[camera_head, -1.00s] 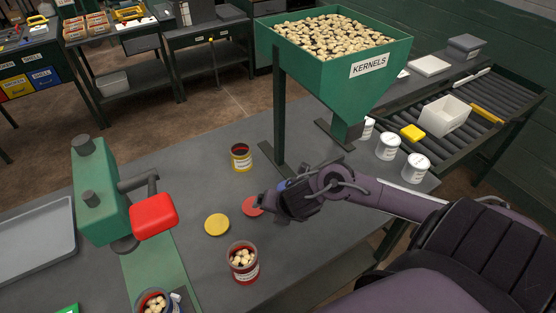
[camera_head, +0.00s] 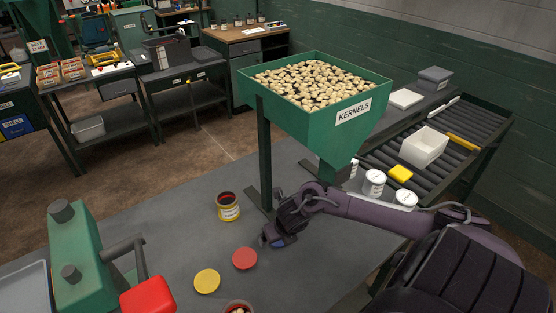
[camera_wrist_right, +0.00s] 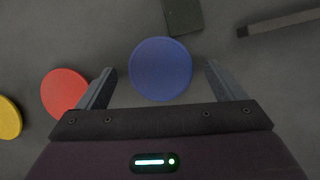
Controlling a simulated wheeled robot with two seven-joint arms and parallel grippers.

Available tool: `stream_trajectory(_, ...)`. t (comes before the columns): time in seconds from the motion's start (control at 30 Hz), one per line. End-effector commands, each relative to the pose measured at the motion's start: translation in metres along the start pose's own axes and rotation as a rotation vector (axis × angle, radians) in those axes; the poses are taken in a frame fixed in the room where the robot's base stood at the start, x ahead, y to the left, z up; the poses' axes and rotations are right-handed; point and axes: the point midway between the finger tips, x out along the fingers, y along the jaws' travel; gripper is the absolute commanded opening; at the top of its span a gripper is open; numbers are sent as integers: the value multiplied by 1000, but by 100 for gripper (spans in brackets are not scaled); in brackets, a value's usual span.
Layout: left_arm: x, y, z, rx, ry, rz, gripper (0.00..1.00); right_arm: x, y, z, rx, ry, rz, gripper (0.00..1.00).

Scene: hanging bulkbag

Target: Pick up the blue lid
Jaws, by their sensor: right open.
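The blue lid (camera_wrist_right: 160,69) lies flat on the grey table. In the right wrist view it is between the two open fingers of my right gripper (camera_wrist_right: 160,85), with a gap on each side. In the head view only a small bit of the blue lid (camera_head: 278,245) shows beneath my right gripper (camera_head: 274,239), which hides the rest. The gripper is pointed down and holds nothing. How high the fingertips are above the table is hard to tell. My left gripper is not in view.
A red lid (camera_head: 245,258) and a yellow lid (camera_head: 207,281) lie to the left. A yellow-labelled can (camera_head: 228,207) stands behind them. The green kernels hopper (camera_head: 330,115) stands on a dark frame close to my right arm. A green press with a red handle (camera_head: 146,297) is at left.

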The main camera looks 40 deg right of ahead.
Motion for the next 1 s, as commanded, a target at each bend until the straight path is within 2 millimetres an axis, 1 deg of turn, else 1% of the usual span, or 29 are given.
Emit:
stream_trajectory(0.03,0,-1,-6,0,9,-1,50,2,0,0,1,-1,0,90)
stream_trajectory(0.1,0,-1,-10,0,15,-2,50,3,0,0,-1,-1,-1,90)
stream_trajectory(0.23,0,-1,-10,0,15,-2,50,3,0,0,-1,-1,-1,90)
stream_trajectory(0.27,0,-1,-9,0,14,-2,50,3,0,0,-1,-1,-1,88)
stream_trajectory(0.6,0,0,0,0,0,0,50,3,0,0,0,-1,-1,44)
stream_trajectory(0.63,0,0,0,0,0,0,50,3,0,0,0,-1,-1,42)
stream_trajectory(1.0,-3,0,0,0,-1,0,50,-1,-1,3,1,-1,-1,42)
